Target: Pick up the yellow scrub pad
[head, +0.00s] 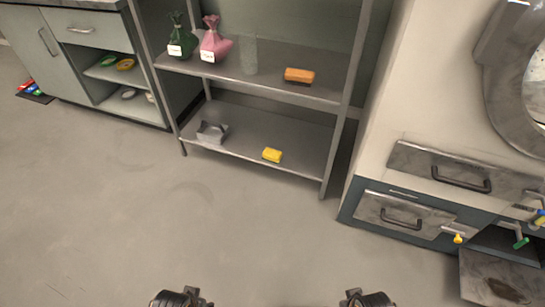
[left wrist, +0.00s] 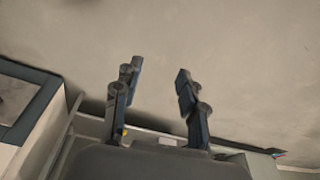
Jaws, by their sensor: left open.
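The yellow scrub pad (head: 272,155) lies on the lower board of the grey metal shelf, near its front edge and right of the middle. My left gripper is open and empty in the left wrist view (left wrist: 160,85), its two fingers well apart. In the head view, only dark parts at the end of my left arm (head: 180,298) and of my right arm (head: 368,299) show at the bottom edge, far from the pad. The right fingers cannot be made out. A tiny yellow spot shows by a left finger in the left wrist view, too small to identify.
The shelf (head: 235,155) also holds a grey open box (head: 212,132), an orange block (head: 299,75), green (head: 180,40) and pink (head: 214,42) bags and a clear glass (head: 249,55). A drawer cabinet (head: 400,212) stands at right. The floor before the shelf is clear.

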